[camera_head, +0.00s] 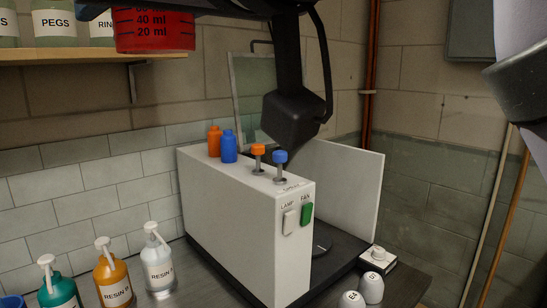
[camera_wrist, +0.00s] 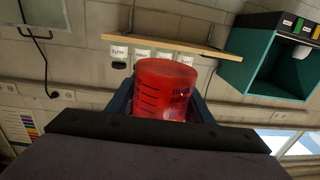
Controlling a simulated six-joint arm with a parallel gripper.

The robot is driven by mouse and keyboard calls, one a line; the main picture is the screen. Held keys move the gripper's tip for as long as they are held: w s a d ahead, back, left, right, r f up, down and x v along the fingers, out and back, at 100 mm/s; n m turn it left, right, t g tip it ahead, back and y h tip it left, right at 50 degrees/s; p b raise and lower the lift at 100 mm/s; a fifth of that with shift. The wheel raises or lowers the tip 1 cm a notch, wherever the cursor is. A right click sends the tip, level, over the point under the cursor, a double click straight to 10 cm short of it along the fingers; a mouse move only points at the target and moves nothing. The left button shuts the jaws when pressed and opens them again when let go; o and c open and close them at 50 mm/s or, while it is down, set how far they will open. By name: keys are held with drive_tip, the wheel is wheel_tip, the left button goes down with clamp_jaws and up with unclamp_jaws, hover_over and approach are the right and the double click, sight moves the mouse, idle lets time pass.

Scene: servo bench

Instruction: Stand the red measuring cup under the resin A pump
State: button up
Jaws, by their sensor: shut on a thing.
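The red measuring cup (camera_head: 153,32) shows at the top left of the head view, cut off by the frame's top edge. Its 20 ml and 40 ml marks read upright, and it is held in the air in front of the shelf. In the wrist view the cup (camera_wrist: 160,78) sits between the two fingers of my gripper (camera_wrist: 164,96), which is shut on it. Pump bottles stand on the bench at lower left: a teal one (camera_head: 60,292), an orange one (camera_head: 113,283) and a white one (camera_head: 158,268). Their labels say RESIN, but I cannot read the letters surely.
A white housing (camera_head: 240,225) with LAMP and FAN switches stands mid-bench; small orange (camera_head: 214,143) and blue (camera_head: 229,148) bottles are on top. A shelf (camera_head: 80,56) with labelled jars is at upper left.

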wheel_tip(320, 180, down, 42)
drive_tip(key=w+a+t+b, duration=0.1)
drive_tip(key=w+b, duration=0.1)
drive_tip(key=b, duration=3.6)
drive_tip(key=shift+w+r+m+h, duration=0.2)
drive_tip(key=shift+m+h, duration=0.2)
wheel_tip(320, 180, down, 6)
drive_tip(key=b, duration=0.5)
drive_tip(key=shift+a+f, duration=0.1)
drive_tip(key=shift+f, duration=0.1)
drive_tip(key=shift+f+b, duration=1.7)
drive_tip(key=shift+f, duration=0.1)
drive_tip(key=shift+f, duration=0.1)
